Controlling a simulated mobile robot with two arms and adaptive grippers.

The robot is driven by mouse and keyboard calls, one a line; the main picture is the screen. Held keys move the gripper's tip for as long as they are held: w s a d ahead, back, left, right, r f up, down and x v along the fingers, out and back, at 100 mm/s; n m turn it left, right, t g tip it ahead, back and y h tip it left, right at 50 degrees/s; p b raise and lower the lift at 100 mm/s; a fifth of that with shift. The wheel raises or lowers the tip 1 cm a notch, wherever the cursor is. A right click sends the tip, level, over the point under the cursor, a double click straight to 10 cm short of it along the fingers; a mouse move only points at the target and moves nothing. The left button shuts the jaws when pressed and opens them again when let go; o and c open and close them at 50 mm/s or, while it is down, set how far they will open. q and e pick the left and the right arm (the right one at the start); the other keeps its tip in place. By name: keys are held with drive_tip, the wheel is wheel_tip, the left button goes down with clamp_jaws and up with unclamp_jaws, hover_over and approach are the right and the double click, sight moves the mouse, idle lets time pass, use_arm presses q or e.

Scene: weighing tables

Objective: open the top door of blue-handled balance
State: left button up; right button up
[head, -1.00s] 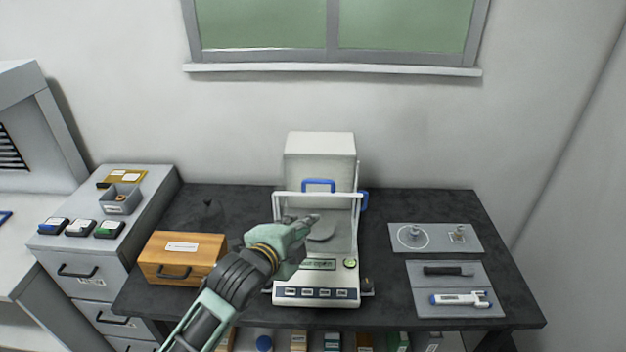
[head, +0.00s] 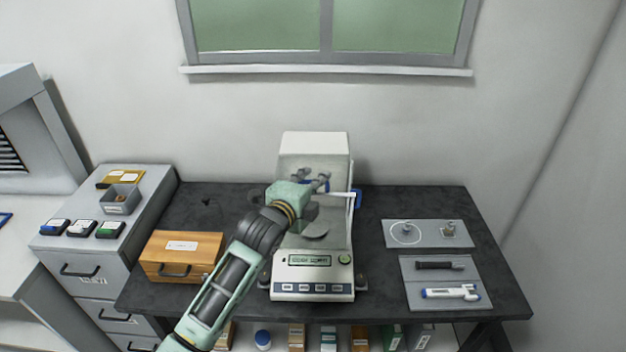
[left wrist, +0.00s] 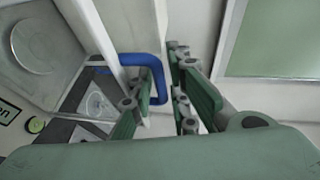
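The blue-handled balance (head: 312,262) is a white weighing machine with a clear draft shield, standing mid-table. Its top blue handle (head: 308,184) is mostly hidden behind my left gripper (head: 312,180) in the head view. In the left wrist view the blue handle (left wrist: 159,78) shows as a loop, with one gripper finger on each side of its outer bar. My left gripper (left wrist: 158,108) is open, with a gap between its fingers; I cannot tell whether either touches the handle. A second blue handle (head: 357,199) is on the balance's right side. My right gripper is not in view.
A wooden box (head: 180,257) stands left of the balance. To the right lie a grey tray with weights (head: 428,241) and a grey mat with tools (head: 466,271). A window (head: 325,30) is in the wall behind. A drawer cabinet (head: 72,255) stands on the left.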

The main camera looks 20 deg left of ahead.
use_arm(q)
drive_tip(key=shift+c, duration=0.3)
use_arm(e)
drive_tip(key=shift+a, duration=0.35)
use_arm(q)
clamp_jaws()
drive_tip(key=shift+f, duration=0.1)
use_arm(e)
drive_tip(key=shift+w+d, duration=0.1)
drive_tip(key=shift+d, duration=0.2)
